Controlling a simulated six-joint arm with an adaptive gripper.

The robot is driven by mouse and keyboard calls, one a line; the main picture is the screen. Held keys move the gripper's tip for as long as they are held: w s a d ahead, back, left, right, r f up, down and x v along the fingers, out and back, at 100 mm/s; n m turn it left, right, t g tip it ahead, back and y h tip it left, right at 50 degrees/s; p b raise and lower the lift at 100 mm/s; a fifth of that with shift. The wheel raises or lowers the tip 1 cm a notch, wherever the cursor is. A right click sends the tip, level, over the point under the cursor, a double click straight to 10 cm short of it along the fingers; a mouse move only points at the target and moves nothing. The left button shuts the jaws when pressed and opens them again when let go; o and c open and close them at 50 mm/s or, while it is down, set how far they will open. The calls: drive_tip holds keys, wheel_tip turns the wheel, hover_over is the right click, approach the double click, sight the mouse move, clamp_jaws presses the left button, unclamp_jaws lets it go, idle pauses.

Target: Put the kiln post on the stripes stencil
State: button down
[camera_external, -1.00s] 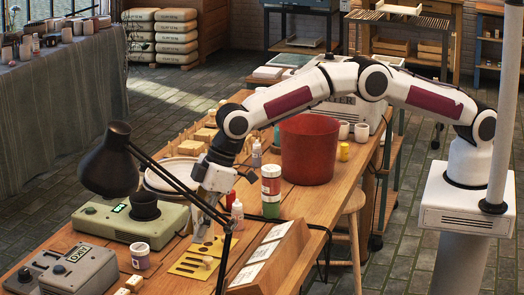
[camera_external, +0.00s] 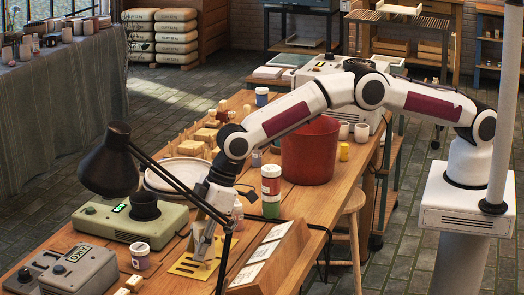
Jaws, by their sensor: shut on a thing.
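A yellow stencil plate (camera_external: 180,270) with dark slots lies flat on the wooden table, left of the tilted wooden rack. My gripper (camera_external: 204,261) points down at the right part of the stencil, its fingertips low over the plate. It is shut on a small pale post, likely the kiln post, which the fingers mostly hide. I cannot tell whether the post touches the plate or is just above it.
A white jar (camera_external: 140,256) and a grey-green scale (camera_external: 130,222) stand to the left. Stacked jars (camera_external: 271,188) and a red bucket (camera_external: 309,152) stand behind. A black desk lamp (camera_external: 108,165) reaches across in front. The wooden rack (camera_external: 283,258) holds pale cards at right.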

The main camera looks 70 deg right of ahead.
drive_tip(key=c, duration=1.6)
unclamp_jaws()
drive_tip(key=shift+f, duration=0.15)
drive_tip(key=shift+v, duration=6.15)
drive_tip(key=shift+a, duration=0.1)
